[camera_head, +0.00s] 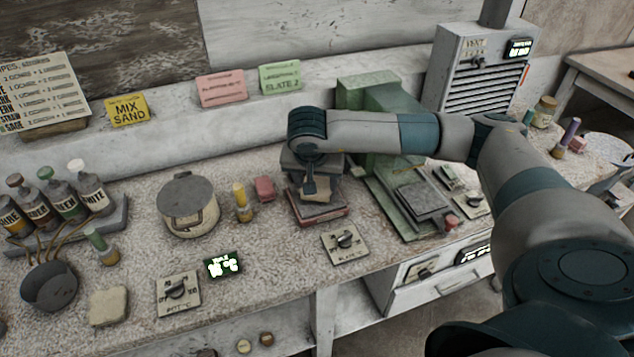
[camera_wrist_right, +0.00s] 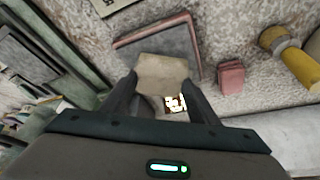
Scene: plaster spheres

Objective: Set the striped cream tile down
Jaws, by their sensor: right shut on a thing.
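My right gripper (camera_head: 309,183) is shut on a cream tile (camera_head: 318,190). In the right wrist view the gripper (camera_wrist_right: 163,88) has the tile (camera_wrist_right: 162,72) between its two fingertips. I cannot make out stripes on it. The tile is over a dark grey slab with a reddish rim (camera_head: 322,219), which also shows in the right wrist view (camera_wrist_right: 180,40). Whether the tile touches the slab is unclear. Another cream piece (camera_head: 109,306) lies at the bench's front left. My left gripper is not in view.
A dial plate (camera_head: 345,242) lies in front.

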